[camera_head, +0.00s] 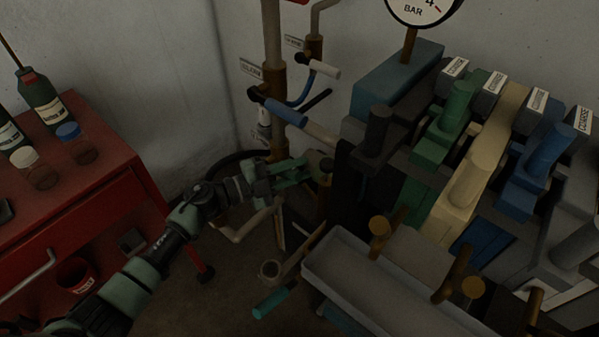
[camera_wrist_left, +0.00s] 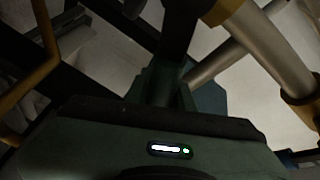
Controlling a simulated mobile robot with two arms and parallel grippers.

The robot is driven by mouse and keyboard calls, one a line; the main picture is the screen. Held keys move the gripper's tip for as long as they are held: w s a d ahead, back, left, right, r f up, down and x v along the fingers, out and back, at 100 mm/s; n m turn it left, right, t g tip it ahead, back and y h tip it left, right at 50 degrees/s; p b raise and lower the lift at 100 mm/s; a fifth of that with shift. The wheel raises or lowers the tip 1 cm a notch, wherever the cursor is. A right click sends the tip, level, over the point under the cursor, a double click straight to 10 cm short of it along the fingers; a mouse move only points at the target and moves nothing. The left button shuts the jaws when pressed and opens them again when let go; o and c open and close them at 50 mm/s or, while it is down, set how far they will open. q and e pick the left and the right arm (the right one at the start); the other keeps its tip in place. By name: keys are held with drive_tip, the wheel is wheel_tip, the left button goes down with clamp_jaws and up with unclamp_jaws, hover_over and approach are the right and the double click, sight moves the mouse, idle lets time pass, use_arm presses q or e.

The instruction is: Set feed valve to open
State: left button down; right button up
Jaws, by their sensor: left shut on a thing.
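My left gripper (camera_head: 308,168) reaches in from the left, with its green fingers at the side of the machine. It is shut on a dark handle, seen as a dark bar between the fingers in the left wrist view (camera_wrist_left: 180,35). No readable label marks this handle as the feed valve, and the fingers hide much of it. Above it, the upright pipe (camera_head: 272,85) carries a blue-and-grey lever (camera_head: 290,115) and a white-ended lever (camera_head: 325,69), with small labels beside them. My right gripper is not in view.
A red cabinet (camera_head: 75,205) with bottles and jars stands at the left. The machine at the right has green, cream and blue levers, labels and a gauge (camera_head: 418,8). A grey tray (camera_head: 385,285) and a teal-handled lever (camera_head: 274,303) sit below my gripper.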

use_arm(q)
drive_tip(key=shift+w+a+r+n+h, duration=0.15)
drive_tip(key=shift+a+r+n, duration=0.05)
drive_tip(key=shift+r+n, duration=0.3)
drive_tip(key=shift+w+a+r+n+h, duration=0.2)
drive_tip(key=shift+r+n, duration=0.15)
drive_tip(key=shift+n, duration=0.15)
drive_tip(key=c, duration=1.2)
unclamp_jaws()
drive_tip(key=shift+s, duration=0.1)
drive_tip(key=v, duration=0.7)
drive_tip(key=shift+s+a+b, duration=0.25)
drive_tip(key=shift+a+b, duration=0.05)
drive_tip(key=shift+b, duration=0.1)
